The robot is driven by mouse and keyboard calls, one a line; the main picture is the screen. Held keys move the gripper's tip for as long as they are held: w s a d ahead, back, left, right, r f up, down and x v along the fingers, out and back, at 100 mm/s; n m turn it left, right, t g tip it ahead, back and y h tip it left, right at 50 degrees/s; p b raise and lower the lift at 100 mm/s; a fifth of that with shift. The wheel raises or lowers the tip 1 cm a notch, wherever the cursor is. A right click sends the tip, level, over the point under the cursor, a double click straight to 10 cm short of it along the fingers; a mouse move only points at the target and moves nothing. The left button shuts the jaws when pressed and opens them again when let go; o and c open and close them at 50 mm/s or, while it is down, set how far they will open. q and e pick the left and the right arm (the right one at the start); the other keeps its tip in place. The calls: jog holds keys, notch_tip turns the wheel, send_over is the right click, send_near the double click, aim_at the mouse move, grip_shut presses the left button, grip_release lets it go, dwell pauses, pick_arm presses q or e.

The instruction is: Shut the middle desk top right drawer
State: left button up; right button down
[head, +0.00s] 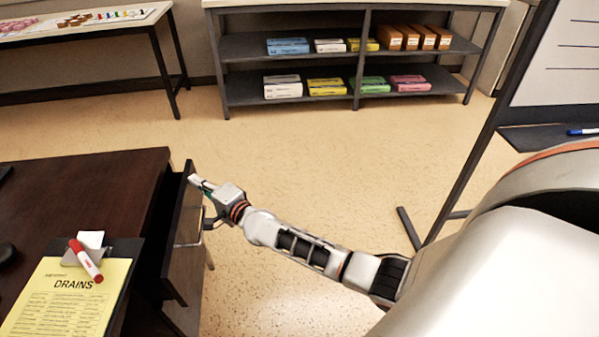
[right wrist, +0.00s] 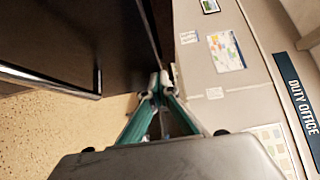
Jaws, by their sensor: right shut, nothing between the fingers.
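The dark brown desk (head: 90,185) stands at the left in the head view. Its top right drawer (head: 184,236) is pulled out a little, with a dark gap between its front and the desk. My right gripper (head: 194,180) is shut and empty, at the outer face of the drawer front near its far upper end. In the right wrist view its closed fingertips (right wrist: 157,84) are close to a dark panel (right wrist: 80,45); I cannot tell whether they touch it. My left gripper is not in view.
A clipboard with a yellow sheet (head: 68,305) and a red marker (head: 86,260) lies at the desk's near edge. A grey shelf unit (head: 300,95) stands at the back, and a whiteboard stand (head: 460,185) at the right. The floor between is clear.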

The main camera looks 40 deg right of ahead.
aim_at(188, 183)
jog(key=shift+w+a, duration=0.45)
jog(key=shift+a, duration=0.2)
jog(key=shift+w+a, duration=0.4)
jog(key=shift+a, duration=0.2)
jog(key=shift+s+d, duration=0.1)
jog(key=shift+d, duration=0.05)
